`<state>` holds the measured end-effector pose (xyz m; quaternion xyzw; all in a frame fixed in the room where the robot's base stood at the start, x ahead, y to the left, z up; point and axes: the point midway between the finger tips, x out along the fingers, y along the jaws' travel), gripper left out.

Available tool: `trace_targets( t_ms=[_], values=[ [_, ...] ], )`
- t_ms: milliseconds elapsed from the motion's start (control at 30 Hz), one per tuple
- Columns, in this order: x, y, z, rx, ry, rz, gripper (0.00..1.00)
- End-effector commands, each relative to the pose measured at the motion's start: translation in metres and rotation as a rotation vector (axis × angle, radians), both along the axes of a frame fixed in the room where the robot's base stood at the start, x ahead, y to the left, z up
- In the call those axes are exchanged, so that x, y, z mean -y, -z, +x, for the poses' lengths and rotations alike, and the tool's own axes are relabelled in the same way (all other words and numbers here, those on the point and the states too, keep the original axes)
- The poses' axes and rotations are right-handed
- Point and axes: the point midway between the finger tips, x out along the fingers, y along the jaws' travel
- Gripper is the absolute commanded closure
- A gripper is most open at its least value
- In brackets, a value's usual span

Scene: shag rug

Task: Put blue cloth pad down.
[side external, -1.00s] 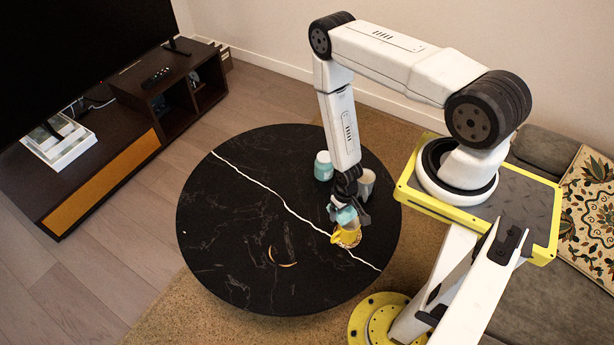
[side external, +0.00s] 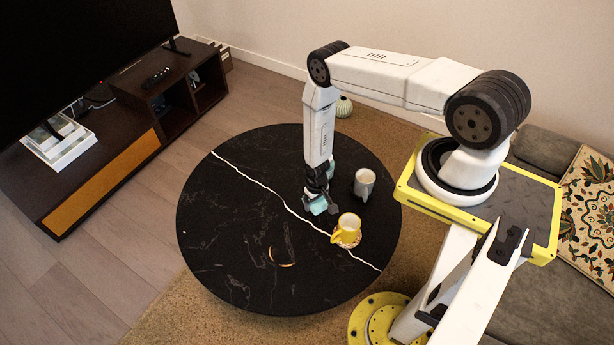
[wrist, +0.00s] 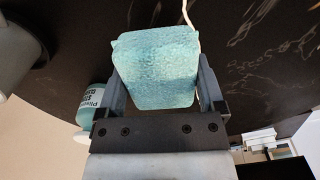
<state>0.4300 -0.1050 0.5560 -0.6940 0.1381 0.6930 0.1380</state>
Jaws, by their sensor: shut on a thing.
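The blue cloth pad (wrist: 157,68) is a light teal, rough-textured block in the wrist view. It sits between the two fingers of my gripper (wrist: 160,88), which is shut on it. In the side view the pad (side external: 318,205) shows at the tip of my gripper (side external: 319,200), low over the round black table (side external: 235,245). I cannot tell whether the pad touches the table top. The pad is left of the yellow mug and partly hidden by the fingers.
A yellow mug (side external: 347,229) stands on a patterned saucer right of my gripper. A grey mug (side external: 364,184) stands behind it. A thin curved orange-brown item (side external: 283,262) lies at front left. A teal labelled container (wrist: 92,104) shows in the wrist view. The table's left side is clear.

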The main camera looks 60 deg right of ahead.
Motion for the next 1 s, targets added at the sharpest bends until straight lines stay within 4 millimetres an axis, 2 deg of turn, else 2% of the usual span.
trace_targets(
  t_ms=[300,767,1000],
  values=[
    [0.004,0.022,0.017,-0.001,0.0,0.0,0.87],
    [0.005,0.027,0.022,-0.001,0.0,0.0,0.87],
    [0.006,0.04,0.026,-0.001,-0.001,0.0,0.87]
  ],
)
